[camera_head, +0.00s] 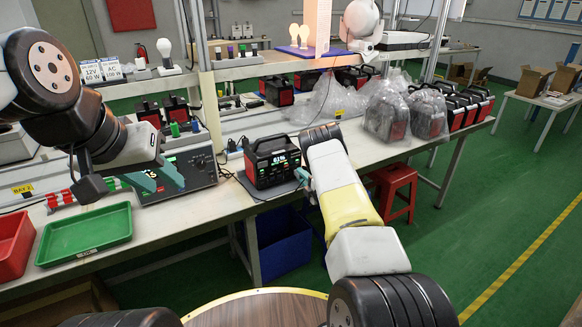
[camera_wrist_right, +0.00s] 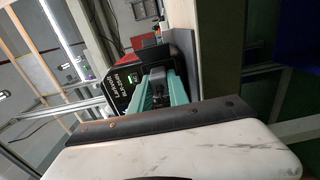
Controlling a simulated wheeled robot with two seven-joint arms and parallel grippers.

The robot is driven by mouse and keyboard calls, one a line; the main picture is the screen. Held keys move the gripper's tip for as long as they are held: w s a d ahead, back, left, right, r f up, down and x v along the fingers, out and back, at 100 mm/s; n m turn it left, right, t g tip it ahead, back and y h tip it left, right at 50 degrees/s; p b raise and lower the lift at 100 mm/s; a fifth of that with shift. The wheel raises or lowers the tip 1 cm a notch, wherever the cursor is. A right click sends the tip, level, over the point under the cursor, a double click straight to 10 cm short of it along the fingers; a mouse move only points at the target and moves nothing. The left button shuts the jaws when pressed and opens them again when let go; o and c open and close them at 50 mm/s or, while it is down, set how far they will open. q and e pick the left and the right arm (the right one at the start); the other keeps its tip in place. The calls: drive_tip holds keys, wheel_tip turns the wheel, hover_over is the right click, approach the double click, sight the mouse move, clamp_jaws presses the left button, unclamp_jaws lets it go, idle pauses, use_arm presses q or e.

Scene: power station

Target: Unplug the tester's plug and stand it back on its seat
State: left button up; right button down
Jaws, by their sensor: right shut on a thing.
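The power station (camera_head: 272,165), a black and red box with a lit screen reading 61%, stands on the bench; its side shows in the right wrist view (camera_wrist_right: 126,88). My right gripper (camera_head: 304,178) is at its right side. In the right wrist view its teal fingers (camera_wrist_right: 164,88) are shut on a small dark plug (camera_wrist_right: 158,77) against the box; whether it is still in the socket cannot be told. The tester (camera_head: 188,178), a grey box with a screen and knobs, stands left of it. My left gripper (camera_head: 155,180) is open in front of the tester, partly covering its screen. The plug's seat is not clear.
A green tray (camera_head: 84,234) and a red bin (camera_head: 12,243) lie on the bench at left. Bagged power stations (camera_head: 388,117) stand farther along it. A red stool (camera_head: 393,190) and a blue bin (camera_head: 284,245) are below. Shelves with bulbs rise behind.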

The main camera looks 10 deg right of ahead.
drive_tip(key=shift+s+d, duration=0.1)
drive_tip(key=shift+s, duration=0.05)
drive_tip(key=shift+v, duration=1.9)
drive_tip(key=shift+r, duration=0.1)
